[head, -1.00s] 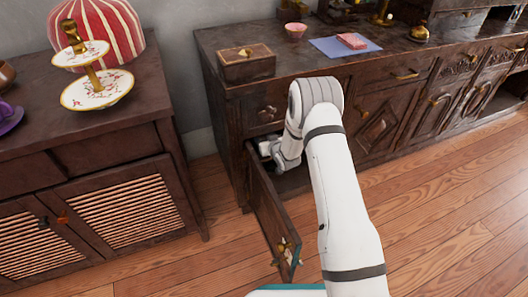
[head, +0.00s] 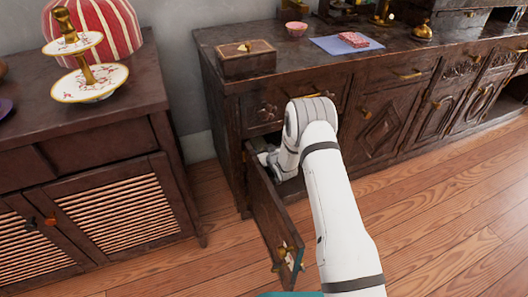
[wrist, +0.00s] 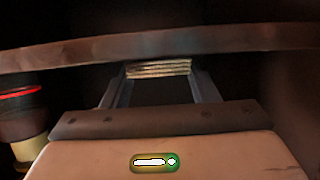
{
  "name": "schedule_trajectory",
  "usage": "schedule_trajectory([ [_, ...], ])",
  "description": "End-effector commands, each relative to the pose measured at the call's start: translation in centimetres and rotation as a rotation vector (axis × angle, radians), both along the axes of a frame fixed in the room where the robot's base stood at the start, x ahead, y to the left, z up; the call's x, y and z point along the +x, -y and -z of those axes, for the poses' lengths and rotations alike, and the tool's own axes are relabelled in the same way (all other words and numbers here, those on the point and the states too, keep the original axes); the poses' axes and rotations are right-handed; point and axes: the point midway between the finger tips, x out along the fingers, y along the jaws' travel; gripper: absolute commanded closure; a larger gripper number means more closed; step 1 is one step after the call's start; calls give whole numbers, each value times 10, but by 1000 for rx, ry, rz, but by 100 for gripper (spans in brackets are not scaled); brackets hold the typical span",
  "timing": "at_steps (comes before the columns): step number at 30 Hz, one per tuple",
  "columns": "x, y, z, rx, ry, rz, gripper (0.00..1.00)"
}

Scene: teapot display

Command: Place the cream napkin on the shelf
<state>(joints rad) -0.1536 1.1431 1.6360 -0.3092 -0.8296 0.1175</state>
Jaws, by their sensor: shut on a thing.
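My gripper reaches into the open compartment of the dark wooden cabinet (head: 375,132), behind its open door (head: 272,220); the head view hides its fingertips. In the wrist view my gripper (wrist: 159,78) is shut on the cream napkin (wrist: 158,68), which shows as a thin stack of folded layers between the fingertips. A brown shelf board (wrist: 230,40) runs across the wrist view, just above the napkin in the picture. I cannot tell whether the napkin touches any surface. The inside of the compartment is dark.
A dark cup-like object with a red rim (wrist: 20,100) stands close at the left in the wrist view. A wooden box (head: 246,60), a pink bowl (head: 296,28) and a blue cloth (head: 330,45) lie on the cabinet top. A louvred sideboard (head: 95,130) stands at the left.

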Motion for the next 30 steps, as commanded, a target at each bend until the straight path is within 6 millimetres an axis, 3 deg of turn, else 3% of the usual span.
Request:
schedule_trajectory([
  [3, 0, 0, 3, 0, -1, 0, 72],
  [4, 0, 0, 3, 0, -1, 0, 44],
  [11, 0, 0, 3, 0, -1, 0, 25],
  [21, -3, 2, -3, 0, -1, 0, 24],
  [30, -51, 22, -27, 0, -4, 2, 24],
])
